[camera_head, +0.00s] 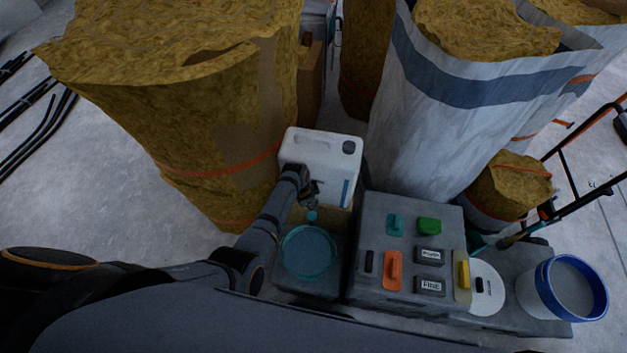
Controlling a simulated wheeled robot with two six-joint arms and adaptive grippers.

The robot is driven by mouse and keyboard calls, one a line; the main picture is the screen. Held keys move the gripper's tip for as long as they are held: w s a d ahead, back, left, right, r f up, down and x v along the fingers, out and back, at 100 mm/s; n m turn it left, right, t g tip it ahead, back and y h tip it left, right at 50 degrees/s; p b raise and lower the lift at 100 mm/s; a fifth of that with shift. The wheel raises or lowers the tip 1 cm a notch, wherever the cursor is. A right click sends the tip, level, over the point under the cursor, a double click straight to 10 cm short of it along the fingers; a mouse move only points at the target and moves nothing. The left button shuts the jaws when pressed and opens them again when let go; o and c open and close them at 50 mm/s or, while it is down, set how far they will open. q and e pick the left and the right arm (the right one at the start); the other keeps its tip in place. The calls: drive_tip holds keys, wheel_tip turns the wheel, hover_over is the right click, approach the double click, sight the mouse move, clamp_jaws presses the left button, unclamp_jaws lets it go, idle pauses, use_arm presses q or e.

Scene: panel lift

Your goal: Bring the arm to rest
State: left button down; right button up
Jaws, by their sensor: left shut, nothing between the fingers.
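My left arm comes in from the lower left and reaches up to the middle of the view. Its gripper (312,192) is shut and empty, in front of a white jerrycan (320,150) and just above a teal-rimmed round container (308,250). I cannot tell whether the gripper touches the jerrycan. My right gripper is not in view.
A grey block (375,208) right of the gripper carries several coloured handled tools and dark labelled pieces. A white bucket with a blue rim (573,288) stands at far right. Large yellow insulation rolls (190,110) and a white-wrapped roll (425,130) stand behind.

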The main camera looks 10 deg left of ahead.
use_arm(q)
drive_tip(key=s+a+f+n+y+b, duration=0.1)
drive_tip(key=s+a+f+n, duration=0.25)
drive_tip(key=s+f, duration=0.55)
drive_tip(key=s+a+f+n+y+b, duration=0.1)
drive_tip(key=s+a+f+n+b, duration=0.15)
drive_tip(key=s+a+f, duration=0.45)
drive_tip(key=s+a+f+n, duration=0.2)
drive_tip(key=s+f, duration=0.1)
drive_tip(key=s, duration=0.4)
drive_tip(key=s+a+f+n, duration=0.2)
drive_tip(key=s+f, duration=0.1)
drive_tip(key=s, duration=0.5)
drive_tip(key=s+a+f+n+b, duration=0.1)
drive_tip(key=s+a+f, duration=0.2)
drive_tip(key=s, duration=0.5)
drive_tip(key=shift+s+f+n+y, duration=0.2)
drive_tip(key=shift+f+n+y, duration=0.2)
drive_tip(key=shift+f, duration=0.15)
